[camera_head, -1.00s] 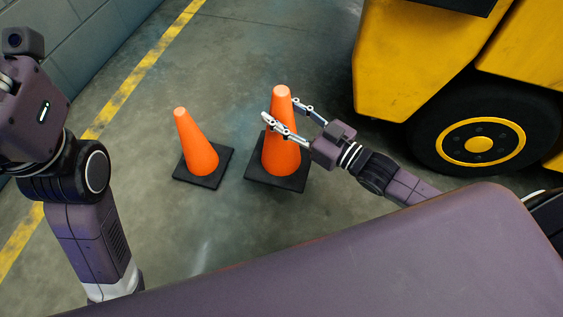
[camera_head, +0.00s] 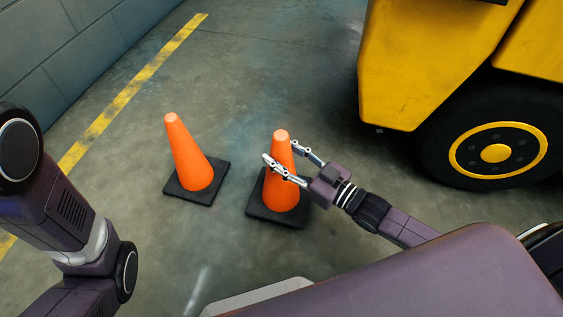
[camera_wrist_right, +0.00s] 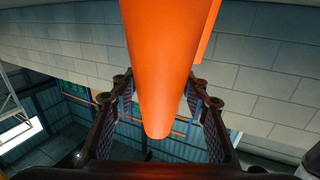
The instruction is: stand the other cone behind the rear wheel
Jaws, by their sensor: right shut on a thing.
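An orange cone (camera_head: 281,185) with a black square base is upright between the fingers of my right gripper (camera_head: 283,165), which is shut on its upper part. I cannot tell whether its base touches the floor. In the right wrist view the cone (camera_wrist_right: 168,60) fills the middle, with a finger on each side. The other orange cone (camera_head: 187,155) stands upright on the floor to the left, apart from the held one. A black wheel with a yellow rim (camera_head: 495,152) of the yellow vehicle is at the right. My left arm shows at the left edge; its gripper is outside the view.
The yellow vehicle body (camera_head: 410,65) rises at the upper right. A yellow floor line (camera_head: 130,92) runs along the grey block wall (camera_head: 60,55) at the left. Bare concrete floor (camera_head: 280,70) lies open beyond the cones and between them and the vehicle.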

